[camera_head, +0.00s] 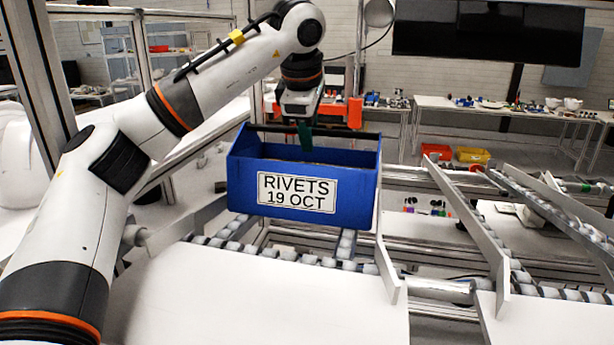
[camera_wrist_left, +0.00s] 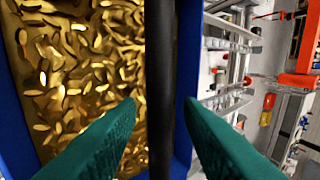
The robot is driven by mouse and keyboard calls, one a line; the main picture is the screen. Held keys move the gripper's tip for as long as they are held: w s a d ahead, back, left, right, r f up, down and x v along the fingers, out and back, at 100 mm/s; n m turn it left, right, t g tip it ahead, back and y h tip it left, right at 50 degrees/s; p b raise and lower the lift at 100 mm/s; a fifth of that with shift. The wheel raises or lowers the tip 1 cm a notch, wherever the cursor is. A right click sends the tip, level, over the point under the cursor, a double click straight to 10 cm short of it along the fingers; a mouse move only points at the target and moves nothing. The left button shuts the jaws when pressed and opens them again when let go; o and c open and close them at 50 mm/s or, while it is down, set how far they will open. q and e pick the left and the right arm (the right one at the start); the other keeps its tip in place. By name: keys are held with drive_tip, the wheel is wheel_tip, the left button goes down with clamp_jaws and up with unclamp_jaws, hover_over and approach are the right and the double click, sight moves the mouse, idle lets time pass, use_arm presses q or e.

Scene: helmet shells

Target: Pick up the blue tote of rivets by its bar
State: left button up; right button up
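The blue tote (camera_head: 245,195) stands over the roller conveyor in the head view, its white label reading RIVETS 19 OCT. Its dark bar (camera_head: 345,133) runs across the top from side to side. My left gripper (camera_head: 306,147) comes down from above at about the middle of the bar, and a green finger shows in front of it. In the left wrist view the bar (camera_wrist_left: 160,45) passes between the two green fingers, with a gap on each side, so the gripper is open. Brass-coloured rivets (camera_wrist_left: 75,85) fill the tote below. My right gripper is not in view.
Slanted metal guide rails (camera_head: 470,225) and rollers lie to the right of the tote. White flat panels (camera_head: 270,300) are in front. A red bin (camera_head: 436,151) and a yellow bin (camera_head: 472,155) stand farther back, near a bench with small items.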

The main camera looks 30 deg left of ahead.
use_arm(q)
drive_tip(key=shift+d, duration=0.1)
clamp_jaws()
idle(1.3)
